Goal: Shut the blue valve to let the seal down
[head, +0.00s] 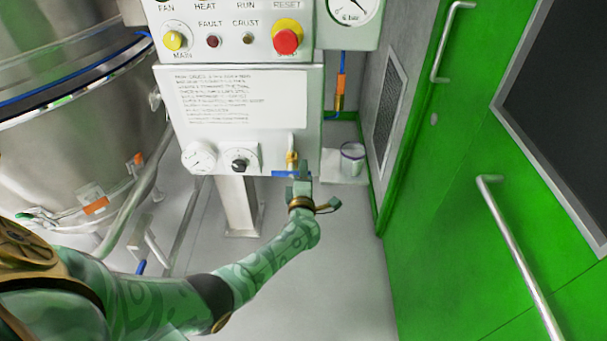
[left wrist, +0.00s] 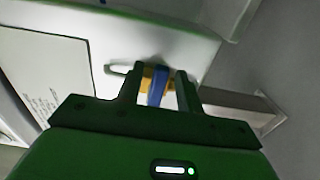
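The blue valve handle (head: 283,173) is at the lower right of the control panel, below a brass fitting (head: 291,158) on a short vertical pipe. In the head view it shows as a blue bar lying roughly level, its right end partly hidden by my left gripper (head: 303,182). In the left wrist view the blue handle (left wrist: 157,87) shows between the two fingers of my left gripper (left wrist: 158,92), with brass behind it. The fingers stand apart, with gaps beside the handle. My right gripper is in neither view.
A steel vessel (head: 75,130) stands left. A green door (head: 480,150) with handles is right. A glass jar (head: 353,158) sits behind the panel.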

